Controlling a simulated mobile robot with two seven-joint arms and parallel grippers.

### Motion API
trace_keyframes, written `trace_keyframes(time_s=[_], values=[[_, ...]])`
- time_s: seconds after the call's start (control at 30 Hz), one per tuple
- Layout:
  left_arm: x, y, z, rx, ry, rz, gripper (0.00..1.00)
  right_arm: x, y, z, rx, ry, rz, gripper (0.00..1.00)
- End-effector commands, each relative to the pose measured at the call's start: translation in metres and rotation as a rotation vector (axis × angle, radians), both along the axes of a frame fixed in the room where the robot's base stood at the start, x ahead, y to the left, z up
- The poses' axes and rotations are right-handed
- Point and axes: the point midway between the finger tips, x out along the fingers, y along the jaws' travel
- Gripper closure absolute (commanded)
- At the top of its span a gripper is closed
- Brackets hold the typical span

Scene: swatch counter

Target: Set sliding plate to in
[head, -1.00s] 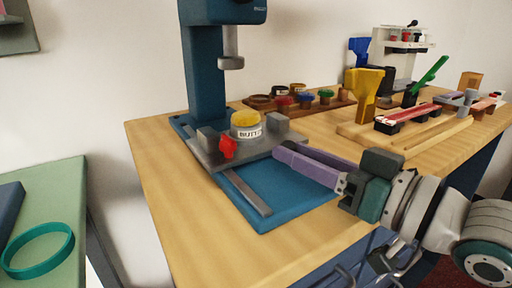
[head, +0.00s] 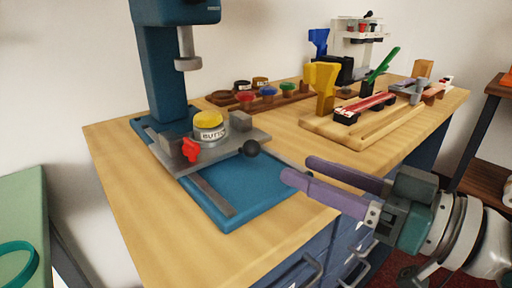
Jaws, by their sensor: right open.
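The grey sliding plate (head: 217,153) lies across the blue base (head: 254,192) of a press, below its column and ram (head: 187,62). It carries a yellow-topped round tin (head: 209,126) between two grey blocks, and a red piece (head: 191,149) at its front. My right gripper (head: 297,169) has long purple fingers, open and empty. Its fingertips are to the right of the knob and apart from it, over the right side of the base. My left gripper is not in view.
A brown rack with colored pots (head: 267,94) stands behind the plate. A wooden board (head: 350,123) holds a yellow tool (head: 322,86) and a red-topped strip. The wooden counter (head: 123,185) is clear at front left. A green surface with a teal ring (head: 18,262) is far left.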

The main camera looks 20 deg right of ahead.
Motion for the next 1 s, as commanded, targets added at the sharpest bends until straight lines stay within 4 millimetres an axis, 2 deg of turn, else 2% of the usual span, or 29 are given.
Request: trace_keyframes(time_s=[0.17,0.47,0.67,0.77,1.0], values=[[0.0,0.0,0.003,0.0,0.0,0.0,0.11,-0.013,-0.008,0.0,-0.001,-0.001,0.0,0.39],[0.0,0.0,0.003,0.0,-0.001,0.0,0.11,-0.015,-0.009,0.0,0.001,-0.001,0.0,0.4],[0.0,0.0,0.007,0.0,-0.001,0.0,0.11,-0.012,-0.008,0.005,0.089,0.081,-0.012,0.62],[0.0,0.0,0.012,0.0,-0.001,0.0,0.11,-0.008,-0.007,0.012,0.231,0.207,-0.038,0.74],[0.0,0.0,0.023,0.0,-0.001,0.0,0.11,0.0,-0.014,0.03,0.681,0.567,-0.179,1.0]])
